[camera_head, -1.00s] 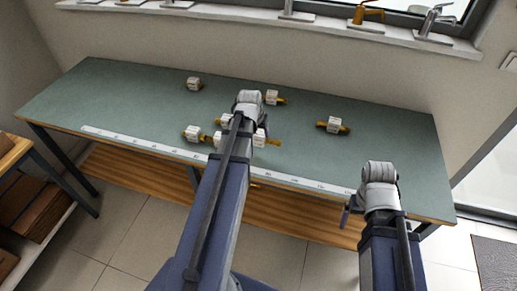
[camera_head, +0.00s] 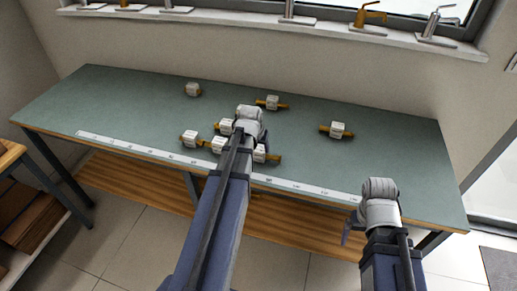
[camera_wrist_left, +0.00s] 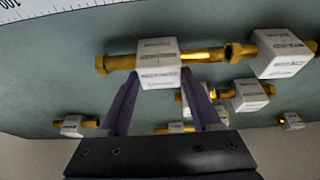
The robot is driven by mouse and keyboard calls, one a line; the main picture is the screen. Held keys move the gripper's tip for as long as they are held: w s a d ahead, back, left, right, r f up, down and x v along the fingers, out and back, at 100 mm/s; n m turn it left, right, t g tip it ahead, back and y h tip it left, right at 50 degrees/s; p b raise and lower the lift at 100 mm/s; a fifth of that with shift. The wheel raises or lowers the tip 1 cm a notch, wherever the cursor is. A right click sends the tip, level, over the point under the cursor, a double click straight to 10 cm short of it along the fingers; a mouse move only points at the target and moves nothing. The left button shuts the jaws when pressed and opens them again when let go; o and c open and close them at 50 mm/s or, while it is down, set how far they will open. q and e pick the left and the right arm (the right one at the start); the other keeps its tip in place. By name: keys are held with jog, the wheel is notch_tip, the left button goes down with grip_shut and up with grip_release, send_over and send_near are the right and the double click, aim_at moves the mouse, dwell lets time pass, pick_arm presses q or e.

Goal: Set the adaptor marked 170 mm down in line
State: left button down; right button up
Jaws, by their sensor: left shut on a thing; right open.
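My left gripper (camera_wrist_left: 160,77) is shut on an adaptor with a white block (camera_wrist_left: 158,63) and brass ends; the print on the block is too small to read. In the head view this adaptor (camera_head: 260,153) shows partly beside my left arm, just behind the scale strip. A second adaptor (camera_wrist_left: 275,52) lies beside it, nearly end to end; the head view shows it (camera_head: 218,145) to the left. A third adaptor (camera_head: 190,138) sits left of that. I cannot tell whether the held one touches the bench. My right gripper (camera_head: 352,226) is open and empty at the front right edge.
Other adaptors lie behind the row: one close behind (camera_head: 225,126), one at back left (camera_head: 192,90), one at back middle (camera_head: 272,103), one to the right (camera_head: 338,130). The white scale strip (camera_head: 300,189) runs along the green bench's front. The bench's left part is clear.

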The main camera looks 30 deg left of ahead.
pick_arm(q)
jog(key=shift+f, duration=0.1)
jog(key=c, duration=0.6)
grip_release()
jog(key=shift+f, duration=0.1)
jog(key=o, duration=0.5)
jog(key=p+v, duration=1.1)
jog(key=v, duration=0.1)
jog(key=shift+r, duration=0.2)
jog(key=shift+f, duration=0.15)
jog(key=b+x, duration=1.1)
jog(key=x, duration=0.1)
